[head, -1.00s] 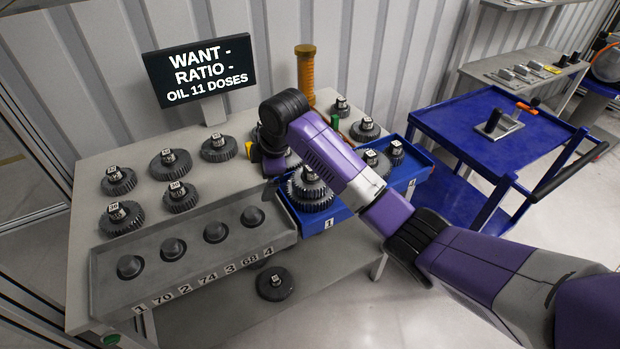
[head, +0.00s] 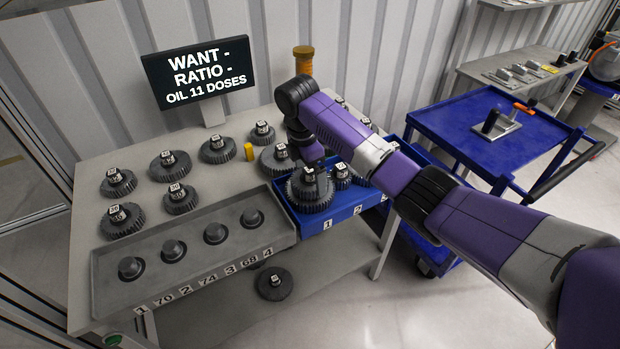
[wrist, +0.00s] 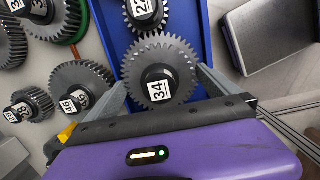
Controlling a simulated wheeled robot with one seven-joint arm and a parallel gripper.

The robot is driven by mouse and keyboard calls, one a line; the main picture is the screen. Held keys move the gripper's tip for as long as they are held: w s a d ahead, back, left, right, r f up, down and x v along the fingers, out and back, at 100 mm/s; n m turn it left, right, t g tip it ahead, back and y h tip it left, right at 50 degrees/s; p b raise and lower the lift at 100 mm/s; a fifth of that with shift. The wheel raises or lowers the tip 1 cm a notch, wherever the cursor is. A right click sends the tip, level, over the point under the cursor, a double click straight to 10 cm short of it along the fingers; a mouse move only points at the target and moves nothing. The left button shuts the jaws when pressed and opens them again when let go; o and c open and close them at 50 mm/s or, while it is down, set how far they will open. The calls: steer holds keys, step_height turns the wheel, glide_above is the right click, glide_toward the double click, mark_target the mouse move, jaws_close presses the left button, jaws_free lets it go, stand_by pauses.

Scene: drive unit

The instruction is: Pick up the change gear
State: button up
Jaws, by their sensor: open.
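A dark toothed gear (head: 312,198) sits at the left end of the blue tray on the bench. In the wrist view this gear (wrist: 160,62) has a hub labelled 34. My gripper (head: 312,166) is right above it, pointing down, and partly hides it. In the wrist view my gripper (wrist: 163,80) is open, with one finger on each side of the gear. I cannot tell whether the fingers touch it. The blue tray (head: 342,212) holds more gears to the right, including one labelled 22 (wrist: 145,12) in the wrist view.
Several loose gears stand on the bench (head: 140,248) left of the tray. A grey rack (head: 190,262) with several domed posts lies along the front. A display (head: 198,72) and an orange cylinder (head: 303,60) stand behind. A blue cart (head: 470,130) is to the right.

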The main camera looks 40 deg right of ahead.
steer(key=shift+f, duration=0.55)
steer(key=c, duration=1.8)
steer(key=shift+r, duration=0.1)
